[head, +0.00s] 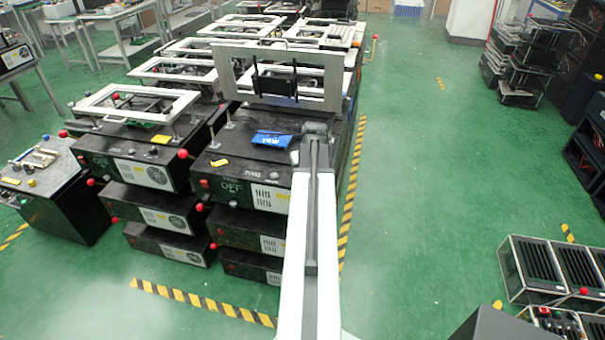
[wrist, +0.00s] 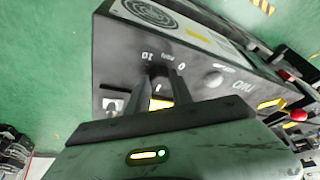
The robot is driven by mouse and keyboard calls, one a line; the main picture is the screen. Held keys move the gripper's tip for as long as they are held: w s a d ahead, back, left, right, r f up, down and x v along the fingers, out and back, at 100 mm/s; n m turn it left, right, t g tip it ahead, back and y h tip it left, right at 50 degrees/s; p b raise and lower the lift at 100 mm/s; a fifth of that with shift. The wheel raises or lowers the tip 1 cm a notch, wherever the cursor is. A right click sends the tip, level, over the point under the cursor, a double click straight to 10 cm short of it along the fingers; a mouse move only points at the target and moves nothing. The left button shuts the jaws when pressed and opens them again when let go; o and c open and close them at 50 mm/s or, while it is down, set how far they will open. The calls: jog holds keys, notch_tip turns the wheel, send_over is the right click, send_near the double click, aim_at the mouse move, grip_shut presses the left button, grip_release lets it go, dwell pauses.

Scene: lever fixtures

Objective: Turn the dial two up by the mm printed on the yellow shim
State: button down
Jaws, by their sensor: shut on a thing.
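In the wrist view my gripper (wrist: 160,88) has its two dark fingers around the dark dial (wrist: 158,76), shut on it. A short white mark shows between the fingers. The dial's scale reads 10, mm and 0 on the black panel, and the panel is labelled TWO, upside down in this view. A yellow piece (wrist: 270,103) lies by the label; I cannot read print on it or tell if it is the shim. In the head view my gripper (head: 315,130) is at the far end of my arm, over the black box; the dial is hidden there.
A blue piece (head: 271,138) lies on the box top left of my gripper. Red knobs stick out along the boxes (head: 135,170). A white frame (head: 275,72) stands behind.

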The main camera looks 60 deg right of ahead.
jog(key=shift+m+h, duration=0.3)
jog(key=shift+m, duration=0.3)
jog(key=c, duration=1.1)
grip_release()
jog(key=shift+r, duration=0.15)
jog(key=p+v, duration=0.7)
jog(key=shift+s+r, duration=0.1)
jog(key=shift+r, duration=0.2)
